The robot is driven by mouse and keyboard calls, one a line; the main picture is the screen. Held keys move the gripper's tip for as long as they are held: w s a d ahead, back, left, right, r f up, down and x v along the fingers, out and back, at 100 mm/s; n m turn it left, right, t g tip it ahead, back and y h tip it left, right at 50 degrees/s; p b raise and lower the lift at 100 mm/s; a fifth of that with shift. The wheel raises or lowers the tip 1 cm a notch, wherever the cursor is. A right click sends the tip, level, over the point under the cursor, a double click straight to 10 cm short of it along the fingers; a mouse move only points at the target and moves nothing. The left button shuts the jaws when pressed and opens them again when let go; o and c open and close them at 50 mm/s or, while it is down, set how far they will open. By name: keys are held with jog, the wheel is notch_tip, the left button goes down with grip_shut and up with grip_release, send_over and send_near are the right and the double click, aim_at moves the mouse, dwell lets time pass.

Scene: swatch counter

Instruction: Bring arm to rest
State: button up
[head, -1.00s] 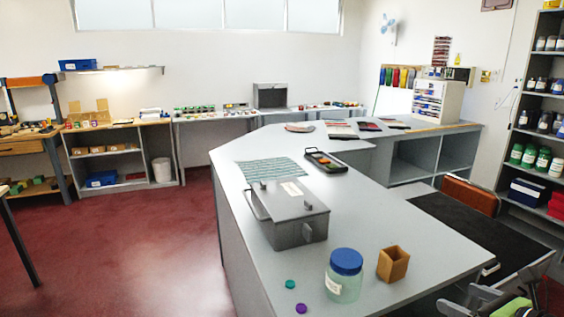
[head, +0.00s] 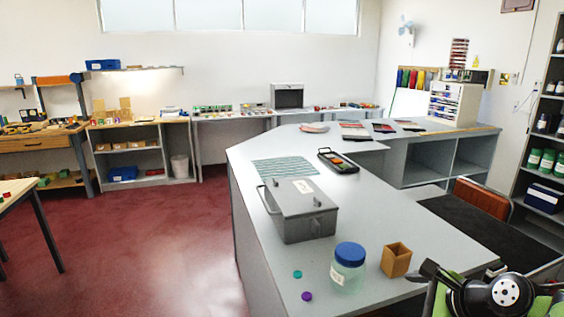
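My arm (head: 503,292) shows at the lower right corner in the head view, as dark and white joint parts with some green. It is folded low beside the near right edge of the grey counter (head: 395,225). No fingertips can be made out, so I cannot see whether my gripper holds anything.
On the counter are a grey metal box (head: 300,212), a blue-lidded jar (head: 348,270), a wooden cup (head: 396,260), a teal cap (head: 297,274), a purple cap (head: 307,296), a striped sheet (head: 284,169) and a black tray (head: 338,161). Red floor (head: 150,240) is open at left.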

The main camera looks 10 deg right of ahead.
jog(key=s+a+r+n+g+h+p, duration=0.1)
jog(key=s+a+r+n+g, duration=0.15)
jog(key=a+n, duration=0.55)
jog(key=s+a+r+n+g+p, duration=0.1)
jog(key=s+a+r+n, duration=0.15)
jog(key=a+n, duration=0.55)
jog(key=s+a+n+h+p, duration=0.1)
jog(key=s+a+n, duration=0.3)
jog(key=s+n, duration=0.4)
jog(key=s, duration=0.2)
jog(key=shift+s+f, duration=0.25)
jog(key=shift+s, duration=0.15)
